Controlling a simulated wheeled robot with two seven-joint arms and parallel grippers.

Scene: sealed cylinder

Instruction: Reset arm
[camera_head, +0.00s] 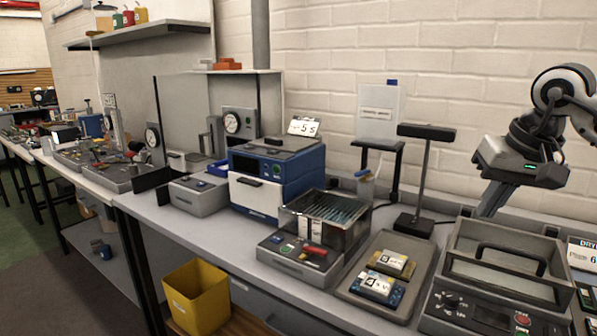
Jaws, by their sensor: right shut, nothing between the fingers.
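My right arm comes in from the right edge, and its right gripper (492,203) points down above the back of the bench, behind the grey box with a black handle. Its fingers are shut with nothing between them. The finger tips are partly hidden behind that box. My left gripper is not in the view.
The bench (225,238) holds a blue and white machine (262,192), a clear-covered unit (330,215), a grey tray (352,296) with two small packages, and the handled box (505,262). A black-topped stand (425,165) rises left of my gripper. A yellow bin (197,297) sits below.

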